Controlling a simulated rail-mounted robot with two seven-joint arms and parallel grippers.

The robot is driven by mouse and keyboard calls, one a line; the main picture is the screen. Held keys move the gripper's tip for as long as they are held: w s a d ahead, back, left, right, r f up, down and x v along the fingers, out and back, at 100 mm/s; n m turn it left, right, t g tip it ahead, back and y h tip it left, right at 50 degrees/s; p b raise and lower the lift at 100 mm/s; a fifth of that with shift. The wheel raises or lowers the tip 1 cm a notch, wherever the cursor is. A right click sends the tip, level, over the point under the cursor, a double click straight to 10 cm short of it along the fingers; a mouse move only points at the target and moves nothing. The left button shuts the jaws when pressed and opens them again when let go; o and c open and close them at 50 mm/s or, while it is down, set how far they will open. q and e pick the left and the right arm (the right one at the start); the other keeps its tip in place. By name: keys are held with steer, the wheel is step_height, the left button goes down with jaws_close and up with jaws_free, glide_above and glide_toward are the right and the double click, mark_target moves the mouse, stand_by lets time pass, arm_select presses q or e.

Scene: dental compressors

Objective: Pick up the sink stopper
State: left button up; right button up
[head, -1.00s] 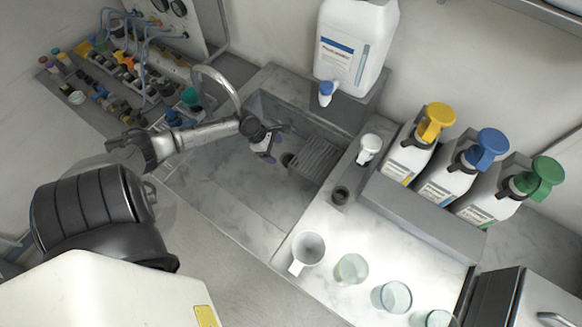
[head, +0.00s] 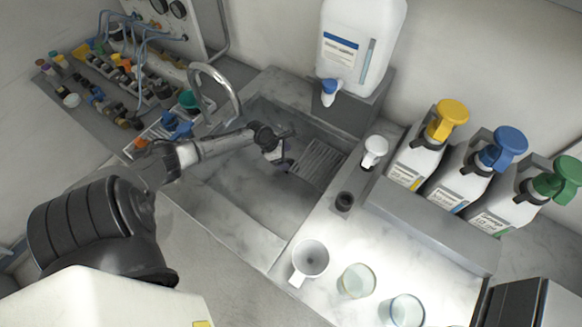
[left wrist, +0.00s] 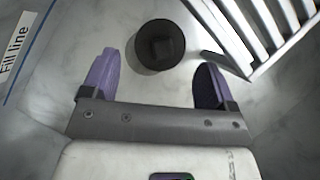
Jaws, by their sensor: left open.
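The sink stopper (left wrist: 160,45) looks like a dark round piece with a square raised centre. It lies on the pale sink floor at the top middle of the left wrist view. My left gripper (left wrist: 158,68) is open, its purple fingers on either side below the stopper in that view, with nothing between them. In the head view my left gripper (head: 279,158) is low inside the marbled sink (head: 225,200), beside the slatted rack. There the gripper mostly hides the stopper. I cannot tell how high the fingers are above it. My right gripper is not in view.
The slatted rack (head: 318,161) stands close to the right of the stopper; its slats (left wrist: 262,35) show in the left wrist view. A curved faucet (head: 215,88) rises behind my left arm.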

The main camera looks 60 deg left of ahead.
mark_target(289, 162)
arm_select(q)
steer(key=b+x, duration=0.2)
steer(key=x, duration=0.3)
steer(key=shift+s+d+f, duration=0.15)
steer(key=shift+d, duration=0.05)
steer(key=c, duration=0.7)
steer(key=shift+o, duration=0.2)
